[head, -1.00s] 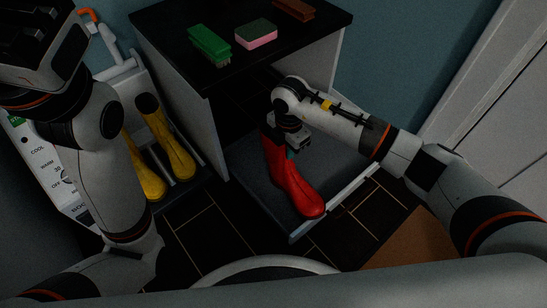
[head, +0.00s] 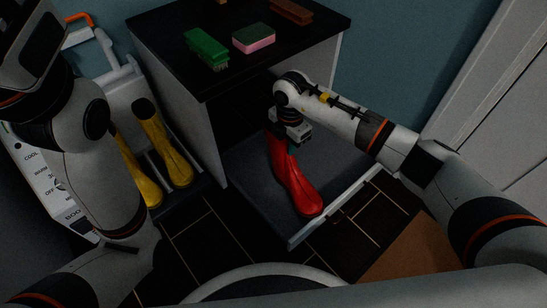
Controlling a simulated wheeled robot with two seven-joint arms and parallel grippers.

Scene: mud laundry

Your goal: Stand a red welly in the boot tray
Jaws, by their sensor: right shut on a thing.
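The red welly (head: 289,177) is upright but leaning, its toe pointing toward me and to the right. My right gripper (head: 291,142) is shut on its upper shaft. The welly is over a grey, white-edged pull-out tray (head: 250,195) below the black-topped cabinet. I cannot tell whether its sole touches the tray floor. A pair of yellow wellies (head: 165,148) stands at the left on a low dark tray (head: 207,187). I cannot tell which tray is the boot tray. My left arm is at the far left; its fingers do not show.
On the black cabinet top (head: 168,40) lie a green brush (head: 206,46), a pink-and-green sponge (head: 253,38) and a brown brush (head: 291,11). A white machine with a dial panel (head: 45,175) is at the left. A brown mat (head: 415,252) and white door (head: 490,125) are at the right.

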